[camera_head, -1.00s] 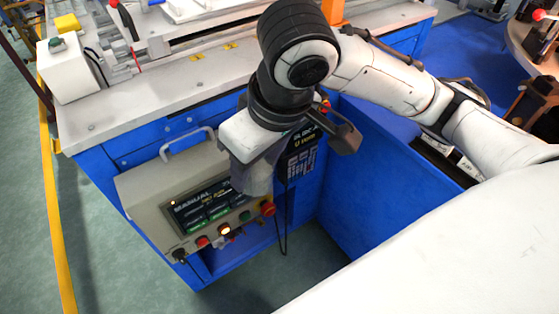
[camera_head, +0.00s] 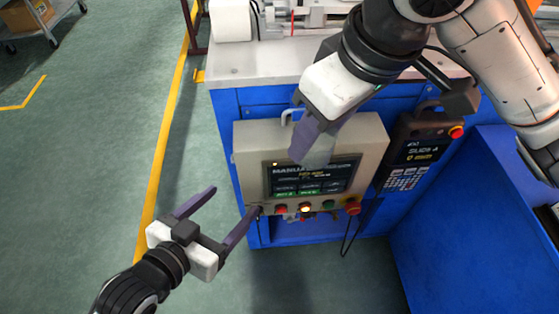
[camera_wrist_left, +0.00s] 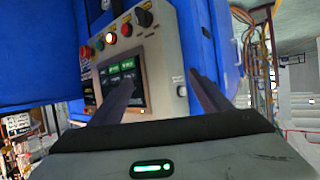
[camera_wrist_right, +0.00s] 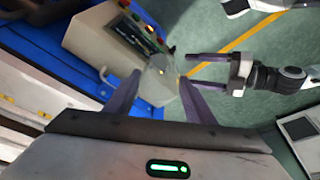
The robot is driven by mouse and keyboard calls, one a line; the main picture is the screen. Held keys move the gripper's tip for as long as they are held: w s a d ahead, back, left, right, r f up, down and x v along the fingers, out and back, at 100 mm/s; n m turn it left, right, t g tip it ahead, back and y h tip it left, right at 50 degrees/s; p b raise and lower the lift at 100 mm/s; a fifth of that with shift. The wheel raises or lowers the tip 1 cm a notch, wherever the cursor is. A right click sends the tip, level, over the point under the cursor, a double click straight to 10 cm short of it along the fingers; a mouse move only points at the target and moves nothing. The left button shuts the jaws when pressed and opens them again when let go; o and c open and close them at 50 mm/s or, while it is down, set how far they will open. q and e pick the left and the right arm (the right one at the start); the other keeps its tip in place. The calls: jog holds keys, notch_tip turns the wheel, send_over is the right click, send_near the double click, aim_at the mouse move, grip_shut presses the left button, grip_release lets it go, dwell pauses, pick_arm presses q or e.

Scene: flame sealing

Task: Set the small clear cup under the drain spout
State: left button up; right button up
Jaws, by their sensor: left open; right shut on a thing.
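The small clear cup (camera_head: 321,154) is in my right gripper (camera_head: 314,146), in front of the control panel's screen. It is see-through, and its outline is faint in the right wrist view (camera_wrist_right: 158,82), where it sits between the purple fingers. I cannot tell its exact tilt. My left gripper (camera_head: 236,202) is open and empty, left of the panel's lower corner and apart from the cup. It also shows in the right wrist view (camera_wrist_right: 192,66). I cannot make out the drain spout in any view.
The beige control panel (camera_head: 250,150) with buttons and a handle juts from the blue machine (camera_head: 224,104). A keypad pendant (camera_head: 412,158) hangs to its right, with a dark cable below. A trolley (camera_head: 48,25) stands far left.

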pick_arm(q)
jog(key=d+r+m+h, duration=0.3)
jog(key=d+r, duration=0.1)
jog(key=r, duration=0.6)
jog(key=m+h, duration=0.2)
jog(key=h, duration=0.3)
send_near(331, 132)
jog(key=shift+g, duration=0.3)
jog(key=x, duration=1.1)
jog(key=shift+w+d+r, duration=0.1)
jog(key=shift+w+r, duration=0.05)
jog(key=shift+w, duration=0.15)
jog(key=shift+c, duration=0.4)
jog(key=c, duration=1)
pick_arm(e)
jog(key=o, duration=1.1)
